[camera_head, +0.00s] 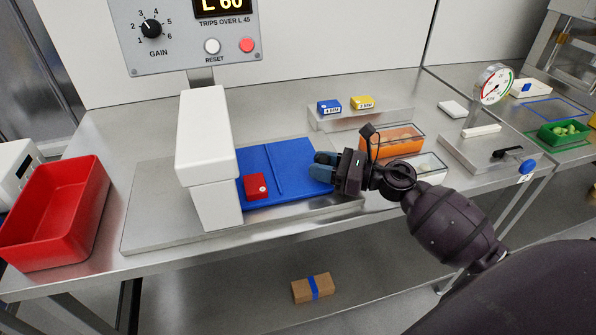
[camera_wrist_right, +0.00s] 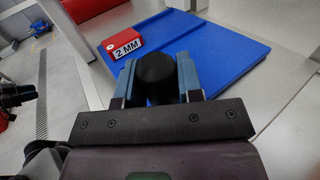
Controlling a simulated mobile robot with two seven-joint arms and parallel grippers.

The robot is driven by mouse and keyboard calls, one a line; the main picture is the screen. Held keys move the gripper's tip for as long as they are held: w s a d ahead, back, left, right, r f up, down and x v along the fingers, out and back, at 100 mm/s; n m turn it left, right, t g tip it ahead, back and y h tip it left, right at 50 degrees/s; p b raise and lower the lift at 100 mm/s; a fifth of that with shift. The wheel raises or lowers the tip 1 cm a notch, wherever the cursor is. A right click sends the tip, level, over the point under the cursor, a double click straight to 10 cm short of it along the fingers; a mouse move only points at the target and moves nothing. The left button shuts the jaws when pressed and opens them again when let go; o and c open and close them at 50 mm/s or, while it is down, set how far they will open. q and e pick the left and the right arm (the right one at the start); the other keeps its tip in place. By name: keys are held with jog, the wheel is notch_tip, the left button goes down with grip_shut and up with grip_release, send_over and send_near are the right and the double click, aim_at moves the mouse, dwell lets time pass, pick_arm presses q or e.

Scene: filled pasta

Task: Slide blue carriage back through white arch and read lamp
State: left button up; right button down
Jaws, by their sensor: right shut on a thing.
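The blue carriage (camera_head: 287,160) is a flat plate on the grey bed. It reaches from beside the white arch (camera_head: 207,130) rightward to my right gripper; any part under the arch is hidden. A red block (camera_head: 256,187) lies on it near the arch; in the right wrist view the block (camera_wrist_right: 125,48) reads "2 MM". My right gripper (camera_head: 325,167) is at the carriage's right end, its fingers shut on a black knob (camera_wrist_right: 156,76). The round red lamp (camera_head: 246,45) looks bright on the panel (camera_head: 190,60), under a display (camera_head: 222,6) reading "L 60".
A red bin (camera_head: 88,170) stands left. Behind the bed, a low shelf (camera_head: 350,120) bears blue and yellow blocks. Orange and clear trays (camera_head: 392,142) lie close behind my right wrist. A dial gauge (camera_head: 494,84) stands right. The bed left of the arch is clear.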

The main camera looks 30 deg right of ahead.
jog(key=shift+s+d, duration=0.2)
jog(key=shift+d, duration=0.4)
jog(key=c, duration=0.8)
grip_release()
jog(key=shift+b+v, duration=0.35)
jog(key=shift+v, duration=3.4)
